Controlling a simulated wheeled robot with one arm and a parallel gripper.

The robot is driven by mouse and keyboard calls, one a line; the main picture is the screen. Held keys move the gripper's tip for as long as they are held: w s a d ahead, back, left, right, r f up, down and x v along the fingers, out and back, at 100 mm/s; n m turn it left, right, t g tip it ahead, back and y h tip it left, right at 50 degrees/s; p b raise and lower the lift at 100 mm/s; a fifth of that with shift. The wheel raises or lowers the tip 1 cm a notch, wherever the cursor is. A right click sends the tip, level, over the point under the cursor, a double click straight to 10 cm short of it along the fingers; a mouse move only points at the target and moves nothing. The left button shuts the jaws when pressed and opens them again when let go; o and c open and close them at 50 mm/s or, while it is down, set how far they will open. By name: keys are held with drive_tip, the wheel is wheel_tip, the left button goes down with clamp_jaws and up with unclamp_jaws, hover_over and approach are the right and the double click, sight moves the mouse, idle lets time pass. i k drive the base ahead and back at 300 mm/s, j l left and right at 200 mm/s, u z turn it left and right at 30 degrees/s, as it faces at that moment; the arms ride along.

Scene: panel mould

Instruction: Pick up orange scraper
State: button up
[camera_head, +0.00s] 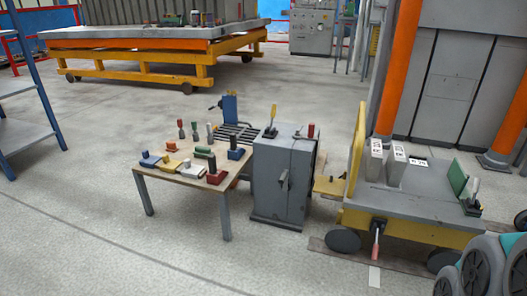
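A wooden-topped table (222,182) stands left of the grey cabinet and holds several small coloured tools. A small orange tool (172,147) lies near the table's back left edge; it looks like the orange scraper, but it is too small to be sure of its shape. Upright tools with red and green handles stand just behind and right of it. Blue, yellow, white and red tools lie in front. My gripper is not in view. Only grey rounded links of my arm show at the lower right, far from the table.
A grey cabinet (283,180) with tools on top stands against the table's right side. A yellow cart (405,232) with white boxes is further right. A blue shelf (25,134) is at the left. The floor (95,225) left and front of the table is clear.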

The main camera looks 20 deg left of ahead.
sight(171, 146)
drive_tip(key=u, duration=1.55)
drive_tip(key=z, duration=2.2)
drive_tip(key=u, duration=2.1)
drive_tip(key=i, duration=0.15)
